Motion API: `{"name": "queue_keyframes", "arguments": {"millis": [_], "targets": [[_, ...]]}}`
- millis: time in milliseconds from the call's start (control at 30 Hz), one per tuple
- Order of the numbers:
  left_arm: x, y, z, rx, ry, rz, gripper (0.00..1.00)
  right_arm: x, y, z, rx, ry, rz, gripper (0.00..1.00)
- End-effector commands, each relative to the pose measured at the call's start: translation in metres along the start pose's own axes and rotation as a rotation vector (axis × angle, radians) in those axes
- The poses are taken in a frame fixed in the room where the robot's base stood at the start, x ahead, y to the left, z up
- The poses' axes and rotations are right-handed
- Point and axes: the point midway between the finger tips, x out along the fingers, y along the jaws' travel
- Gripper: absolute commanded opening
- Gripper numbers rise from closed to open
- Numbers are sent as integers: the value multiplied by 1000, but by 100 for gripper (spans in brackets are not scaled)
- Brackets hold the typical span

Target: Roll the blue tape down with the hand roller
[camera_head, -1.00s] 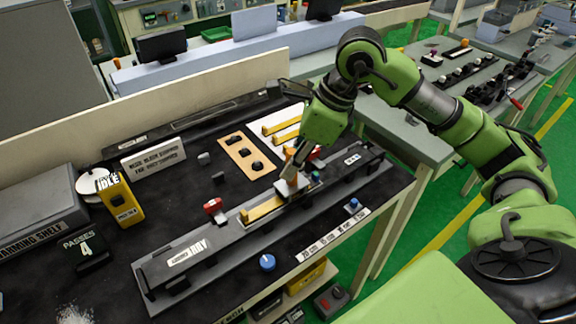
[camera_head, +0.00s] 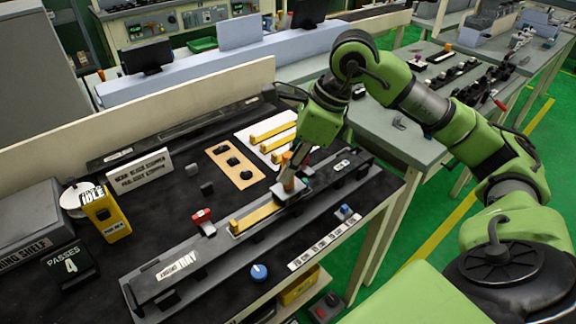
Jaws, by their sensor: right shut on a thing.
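My right gripper (camera_head: 293,168) reaches down over the long dark tray (camera_head: 190,258) and is shut on the hand roller. The roller shows an orange handle (camera_head: 287,184) and a pale grey lower part. It stands at the right end of a yellow strip (camera_head: 257,215) lying in the tray. Whether it touches the strip is too small to tell. I cannot make out the blue tape for sure; the gripper and roller hide that part of the strip. My left gripper is out of view.
A red clamp-like piece (camera_head: 203,221) stands at the tray's back edge. A blue knob (camera_head: 258,272) is in front of the tray. Yellow strips (camera_head: 275,129) lie on a white board behind.

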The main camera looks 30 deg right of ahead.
Motion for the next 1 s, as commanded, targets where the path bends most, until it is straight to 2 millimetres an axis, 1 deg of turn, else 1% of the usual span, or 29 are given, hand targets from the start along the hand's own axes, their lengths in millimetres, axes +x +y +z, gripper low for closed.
{"name": "queue_keyframes", "arguments": {"millis": [67,500,1000], "targets": [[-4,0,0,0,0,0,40,-2,1,0,0,8,5,0],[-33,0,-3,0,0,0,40,-38,0,16,-1,0,-1,0],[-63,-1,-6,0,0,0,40,-74,0,31,-1,-3,-1,0]]}}
